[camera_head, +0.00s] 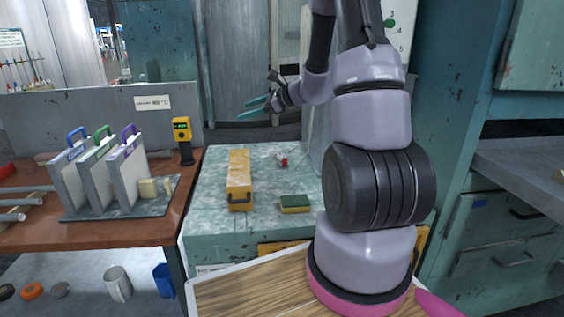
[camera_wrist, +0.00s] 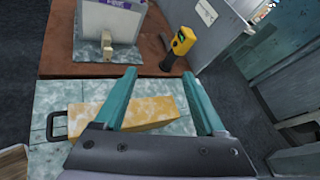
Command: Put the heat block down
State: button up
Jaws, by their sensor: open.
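A long, worn yellow block with a dark handle, which looks like the heat block (camera_head: 239,182), rests flat on the pale tiled counter (camera_head: 215,215). It also shows in the wrist view (camera_wrist: 150,112), behind my fingers and partly hidden by my gripper body. My gripper (camera_head: 250,107) has teal fingers spread apart with nothing between them. In the head view it is up behind the counter, clear of the block. In the wrist view my gripper (camera_wrist: 160,75) shows its two fingers wide apart.
A green and yellow sponge (camera_head: 295,203) and a small red and white item (camera_head: 282,162) lie on the counter. Left, a brown bench (camera_head: 110,232) holds upright panels (camera_head: 97,175) and a yellow handheld meter (camera_head: 182,135). Teal cabinets (camera_head: 500,220) stand right.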

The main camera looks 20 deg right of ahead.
jog(key=w+d+f+m+t+h, duration=0.4)
jog(key=d+f+m, duration=0.4)
jog(key=d+f, duration=0.4)
jog(key=m+h, duration=0.4)
send_near(284, 156)
jog(key=w, duration=0.1)
jog(key=w+a, duration=0.1)
jog(key=w+f, duration=0.1)
jog(key=shift+w+a+f, duration=0.1)
jog(key=shift+w+a, duration=0.05)
jog(key=shift+a, duration=0.1)
jog(key=shift+d+x, duration=0.2)
jog(key=shift+x, duration=1.3)
jog(key=shift+d+x, duration=0.15)
jog(key=shift+x, duration=1.4)
jog(key=shift+f, duration=0.1)
grip_shut()
